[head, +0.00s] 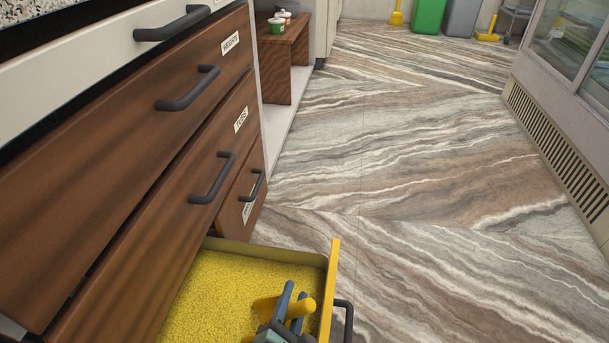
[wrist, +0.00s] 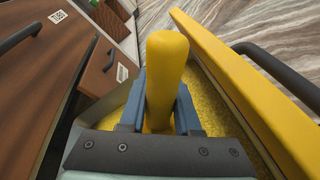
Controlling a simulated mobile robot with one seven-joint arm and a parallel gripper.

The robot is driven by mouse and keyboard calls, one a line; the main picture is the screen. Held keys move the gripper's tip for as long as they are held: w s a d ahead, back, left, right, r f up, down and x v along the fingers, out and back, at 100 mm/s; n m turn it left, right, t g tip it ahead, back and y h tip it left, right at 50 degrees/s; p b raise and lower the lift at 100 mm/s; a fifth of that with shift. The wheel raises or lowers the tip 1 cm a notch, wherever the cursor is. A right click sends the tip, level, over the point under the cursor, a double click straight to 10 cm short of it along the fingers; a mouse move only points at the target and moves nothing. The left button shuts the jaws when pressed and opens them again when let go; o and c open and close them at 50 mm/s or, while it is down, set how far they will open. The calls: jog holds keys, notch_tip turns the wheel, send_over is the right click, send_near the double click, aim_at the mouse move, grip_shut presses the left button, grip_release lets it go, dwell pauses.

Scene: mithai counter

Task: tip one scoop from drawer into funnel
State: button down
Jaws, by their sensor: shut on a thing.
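The open drawer (head: 328,262) is yellow inside and filled with yellow grains (head: 222,283), at the bottom of the head view. My gripper (head: 290,310) is over the drawer's right part, near its front panel. It is shut on the yellow handle of a scoop (head: 263,306). In the wrist view the scoop's thick yellow handle (wrist: 166,80) stands between my two blue-grey fingers. The scoop's bowl is mostly hidden behind my gripper, so I cannot tell how much it holds. The drawer's front wall (wrist: 235,75) is to the right of the handle. No funnel is in view.
Shut brown drawers with dark handles (head: 215,178) rise on the left. A dark handle (head: 344,318) sticks out from the open drawer's front. A wooden bench (head: 284,50) with small tubs stands behind. A glass-fronted case (head: 560,110) is at right. The marble floor between is clear.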

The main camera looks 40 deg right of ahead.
jog(key=shift+m+t, duration=0.4)
jog(key=shift+m, duration=0.2)
jog(key=w+a+f+b, duration=0.1)
jog(key=w+b, duration=0.1)
jog(key=w+a+f+b, duration=0.1)
jog(key=a+f+b, duration=0.1)
jog(key=b, duration=0.1)
jog(key=w+a+f+b, duration=0.1)
jog(key=w+b, duration=0.1)
jog(key=shift+w+a+f+b, duration=0.15)
jog(key=shift+w+f+b, duration=0.15)
jog(key=shift+b, duration=0.1)
notch_tip(320, 180, up, 4)
jog(key=p, duration=0.4)
notch_tip(320, 180, up, 10)
jog(key=m+t+y+p, duration=0.15)
jog(key=m+p, duration=0.25)
jog(key=p, duration=0.6)
send_over(262, 301)
jog(key=s+d, duration=0.4)
jog(key=s, duration=0.2)
jog(key=shift+w+a+r, duration=0.1)
jog(key=shift+w+a, duration=0.05)
